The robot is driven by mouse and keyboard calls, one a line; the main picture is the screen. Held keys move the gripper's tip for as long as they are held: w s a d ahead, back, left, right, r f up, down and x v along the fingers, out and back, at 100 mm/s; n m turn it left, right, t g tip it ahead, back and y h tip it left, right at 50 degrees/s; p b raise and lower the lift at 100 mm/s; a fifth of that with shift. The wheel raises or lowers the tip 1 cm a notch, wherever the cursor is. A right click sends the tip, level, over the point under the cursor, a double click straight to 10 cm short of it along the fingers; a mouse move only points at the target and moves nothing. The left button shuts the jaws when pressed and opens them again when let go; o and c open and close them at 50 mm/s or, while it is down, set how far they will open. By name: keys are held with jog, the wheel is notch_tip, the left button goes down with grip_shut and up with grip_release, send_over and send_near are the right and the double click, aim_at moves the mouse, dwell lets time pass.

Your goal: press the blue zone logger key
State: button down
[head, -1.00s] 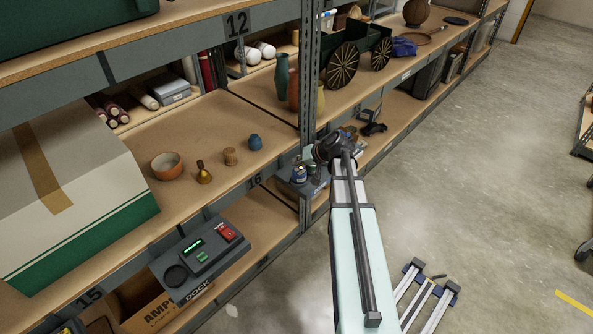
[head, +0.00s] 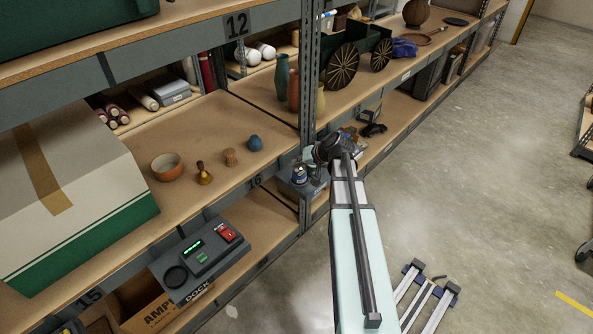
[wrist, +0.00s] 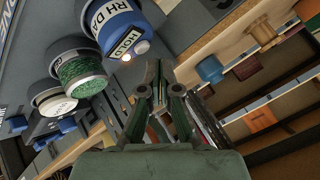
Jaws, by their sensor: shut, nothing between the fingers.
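The blue zone logger (wrist: 112,22) is a blue round-bodied unit with a white band lettered "RH DA" and a "HOLD" label. In the head view the blue logger (head: 299,174) shows small beside the rack post, left of my wrist.
A green-textured unit (wrist: 80,76) and a white-banded unit (wrist: 52,98) stand beside the blue logger. The rack post (head: 309,80) rises close to my wrist. The floor at right is mostly clear.

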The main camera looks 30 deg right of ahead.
aim_at(298, 170)
jog(key=shift+f, duration=0.1)
jog(key=shift+f+b, duration=0.35)
jog(key=shift+b, duration=0.1)
jog(key=shift+f+b, duration=0.35)
jog(key=shift+f, duration=0.05)
dwell(0.6)
jog(key=shift+r, duration=0.15)
dwell(0.3)
jog(key=shift+r+p, duration=0.4)
jog(key=shift+r, duration=0.3)
jog(key=shift+r, duration=0.1)
jog(key=shift+r+p, duration=1.3)
jog(key=shift+r, duration=1.1)
